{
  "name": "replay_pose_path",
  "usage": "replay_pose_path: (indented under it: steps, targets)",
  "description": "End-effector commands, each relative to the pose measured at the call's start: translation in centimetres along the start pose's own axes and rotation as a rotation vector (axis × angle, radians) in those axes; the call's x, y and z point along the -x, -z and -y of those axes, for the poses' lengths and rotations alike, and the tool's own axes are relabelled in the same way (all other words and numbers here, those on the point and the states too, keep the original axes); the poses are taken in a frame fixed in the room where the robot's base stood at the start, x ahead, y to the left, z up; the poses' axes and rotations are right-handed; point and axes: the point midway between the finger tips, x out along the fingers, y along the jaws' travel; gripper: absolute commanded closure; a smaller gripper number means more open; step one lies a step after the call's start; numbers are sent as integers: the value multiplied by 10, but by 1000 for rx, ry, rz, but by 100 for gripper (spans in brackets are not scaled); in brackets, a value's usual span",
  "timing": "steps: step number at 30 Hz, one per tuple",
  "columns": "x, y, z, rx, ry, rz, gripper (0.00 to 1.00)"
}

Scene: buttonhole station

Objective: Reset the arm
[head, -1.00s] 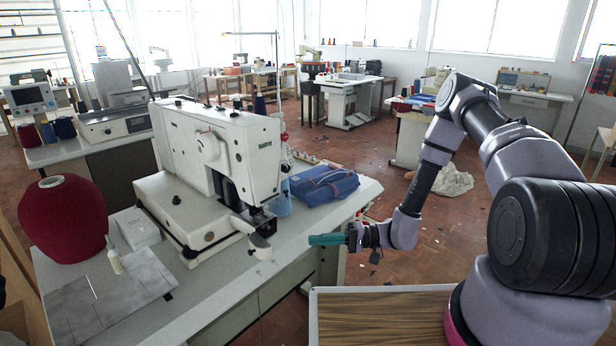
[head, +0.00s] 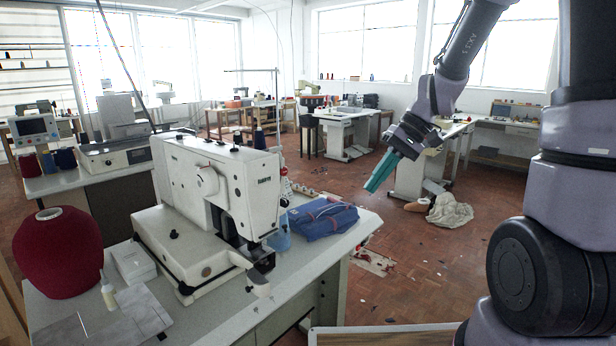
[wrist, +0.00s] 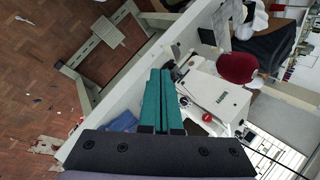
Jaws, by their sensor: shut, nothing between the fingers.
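My gripper (head: 379,174) has teal fingers and hangs in the air to the right of the sewing table, above the floor. Its fingers point down and to the left in the head view. In the wrist view the two teal fingers (wrist: 159,100) lie side by side, closed, with nothing between them. My arm is raised and bent at the right of the head view.
A white buttonhole machine (head: 215,200) stands on the table (head: 225,318). Folded blue cloth (head: 322,218), a dark red thread cone (head: 58,250) and a small bottle (head: 108,292) are on it. A pale cloth heap (head: 450,211) lies on the floor. The space around my gripper is clear.

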Motion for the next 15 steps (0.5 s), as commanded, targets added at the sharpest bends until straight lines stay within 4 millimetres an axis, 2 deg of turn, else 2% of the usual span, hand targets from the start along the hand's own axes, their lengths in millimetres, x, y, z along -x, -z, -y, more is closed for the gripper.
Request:
replay_pose_path:
  steps: [1, 3, 15]
  targets:
    - [16, -8, 5, -6, -46, -43, 100]
    - [36, -18, 8, -30, -103, -101, 100]
    - [136, -87, 20, -184, -307, -527, 100]
